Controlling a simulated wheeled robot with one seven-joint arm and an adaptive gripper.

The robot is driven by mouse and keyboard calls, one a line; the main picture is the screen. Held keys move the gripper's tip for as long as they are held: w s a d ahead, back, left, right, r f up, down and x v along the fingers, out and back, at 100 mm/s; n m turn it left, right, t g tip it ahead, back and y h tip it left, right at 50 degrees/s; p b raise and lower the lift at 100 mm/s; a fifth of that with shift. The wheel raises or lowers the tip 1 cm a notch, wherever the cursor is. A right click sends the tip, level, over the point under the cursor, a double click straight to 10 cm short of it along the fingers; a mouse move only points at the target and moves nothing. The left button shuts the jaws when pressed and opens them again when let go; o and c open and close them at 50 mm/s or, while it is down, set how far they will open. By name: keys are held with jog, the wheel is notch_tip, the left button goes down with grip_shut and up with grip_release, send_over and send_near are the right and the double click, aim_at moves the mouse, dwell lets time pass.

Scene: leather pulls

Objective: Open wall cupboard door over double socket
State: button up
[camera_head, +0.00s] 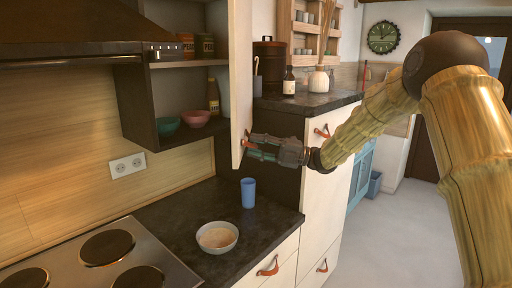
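The wall cupboard (182,85) hangs above and right of the double socket (127,165). Its pale door (240,80) stands well open, seen nearly edge-on, and its shelves are in plain view. A brown leather pull (246,137) shows near the lower part of the door. My gripper (250,147) is at the pull, reaching in from the right, with its greenish fingertips at the door. The fingers look a little apart. I cannot tell whether they hold the pull, as it is small and partly hidden.
On the counter below stand a blue cup (248,193) and a bowl (217,237), left of them a hob (107,262). A range hood (80,30) adjoins the cupboard on the left. A taller cabinet (322,200) stands behind my gripper. Open floor (400,225) lies to the right.

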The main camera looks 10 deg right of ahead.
jog(key=v, duration=1.1)
jog(key=shift+d, duration=0.4)
jog(key=shift+f, duration=0.1)
